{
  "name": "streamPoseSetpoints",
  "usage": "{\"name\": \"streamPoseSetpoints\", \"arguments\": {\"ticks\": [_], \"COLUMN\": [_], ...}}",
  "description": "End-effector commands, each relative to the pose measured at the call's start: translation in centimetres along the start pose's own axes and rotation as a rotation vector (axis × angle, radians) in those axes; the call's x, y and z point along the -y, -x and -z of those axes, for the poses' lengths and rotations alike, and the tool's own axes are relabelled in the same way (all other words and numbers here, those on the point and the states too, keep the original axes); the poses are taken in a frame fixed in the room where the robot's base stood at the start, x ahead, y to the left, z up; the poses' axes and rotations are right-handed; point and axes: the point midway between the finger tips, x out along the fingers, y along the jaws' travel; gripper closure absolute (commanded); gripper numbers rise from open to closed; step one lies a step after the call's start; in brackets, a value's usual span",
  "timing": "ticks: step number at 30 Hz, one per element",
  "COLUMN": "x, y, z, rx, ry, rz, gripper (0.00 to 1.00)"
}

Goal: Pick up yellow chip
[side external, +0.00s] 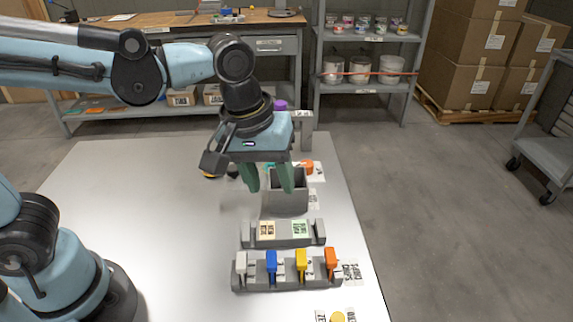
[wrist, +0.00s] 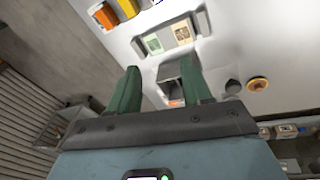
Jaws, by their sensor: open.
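A yellow chip (side external: 301,259) stands upright in a slot of the grey rack (side external: 290,284), between a blue chip (side external: 271,261) and an orange chip (side external: 331,258). The yellow chip is partly cut off at the top edge of the wrist view (wrist: 128,8). My gripper (side external: 268,188) has its green fingers apart and pointing down, beside and partly in front of a grey open box (side external: 287,203). It is behind the rack and well clear of the yellow chip. In the wrist view the space between the fingers (wrist: 160,66) holds nothing gripped.
A white chip (side external: 241,264) stands at the rack's left end. A grey holder with two printed cards (side external: 284,243) lies between rack and box. A yellow disc (side external: 338,317) shows at the bottom edge. The white table (side external: 130,200) is clear on the left.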

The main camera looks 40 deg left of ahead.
Motion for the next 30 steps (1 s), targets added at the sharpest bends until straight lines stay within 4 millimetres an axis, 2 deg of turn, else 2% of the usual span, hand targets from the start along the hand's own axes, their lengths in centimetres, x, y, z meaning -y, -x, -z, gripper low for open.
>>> {"name": "streamPoseSetpoints", "arguments": {"ticks": [1,3,9,14,24,30], "x": [-1.6,-3.1,-5.5,-5.8,-5.0,-4.7], "y": [-0.2,-0.5,-1.0,-1.7,-6.4,-7.8], "z": [-1.0,-2.2,-4.6,-5.2,-5.7,-5.8], "rx": [0.031,0.063,0.099,0.102,0.102,0.102], "ry": [0.041,0.112,0.242,0.272,0.272,0.272], "rz": [0.029,0.074,0.167,0.186,0.184,0.183], "gripper": [0.51,0.51,0.51,0.51,0.51,0.51]}}
